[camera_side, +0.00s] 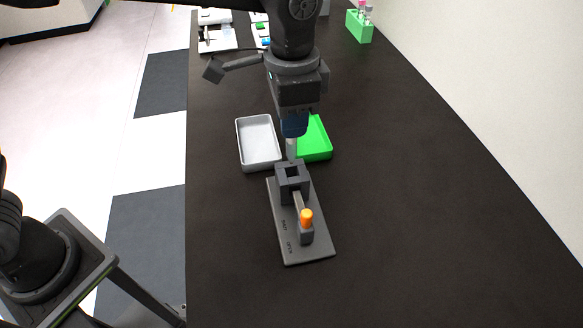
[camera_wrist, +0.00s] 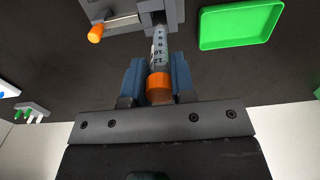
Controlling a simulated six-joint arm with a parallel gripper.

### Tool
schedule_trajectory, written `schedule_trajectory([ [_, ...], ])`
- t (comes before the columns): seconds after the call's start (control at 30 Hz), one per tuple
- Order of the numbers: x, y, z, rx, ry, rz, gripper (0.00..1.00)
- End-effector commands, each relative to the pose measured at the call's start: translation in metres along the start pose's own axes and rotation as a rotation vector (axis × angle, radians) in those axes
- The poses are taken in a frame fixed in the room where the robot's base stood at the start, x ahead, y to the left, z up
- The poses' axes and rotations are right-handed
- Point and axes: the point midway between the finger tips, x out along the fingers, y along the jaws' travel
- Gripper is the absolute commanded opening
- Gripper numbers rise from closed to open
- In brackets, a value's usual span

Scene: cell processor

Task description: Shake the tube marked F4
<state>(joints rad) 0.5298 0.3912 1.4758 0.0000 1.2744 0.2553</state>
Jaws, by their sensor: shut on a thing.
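My gripper (camera_wrist: 159,84) is shut on a tube (camera_wrist: 158,48) with an orange cap (camera_wrist: 159,87), seen in the wrist view. The tube is clear with dark markings, but I cannot read whether they say F4. In the side view my gripper (camera_side: 294,126) has blue fingers, and the pale tube (camera_side: 291,148) hangs down from them. The tube's lower end is just behind the grey block with a square opening (camera_side: 293,172); I cannot tell whether they touch. The cap is hidden by the fingers in the side view.
The block stands on a dark plate (camera_side: 315,248) with an orange-knobbed lever (camera_side: 306,217). A grey tray (camera_side: 240,135) and a green tray (camera_side: 318,155) lie behind it. A green rack (camera_side: 360,28) with tubes stands at the back right. The table's right side is clear.

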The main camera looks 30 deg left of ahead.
Motion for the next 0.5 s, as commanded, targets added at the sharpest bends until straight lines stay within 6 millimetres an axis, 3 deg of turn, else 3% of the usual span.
schedule_trajectory([
  [0.27,-0.002,0.0,0.0,0.0,0.001,0.0,0.0],
  [0.5,-0.026,0.0,-0.001,0.0,0.003,-0.001,0.0],
])
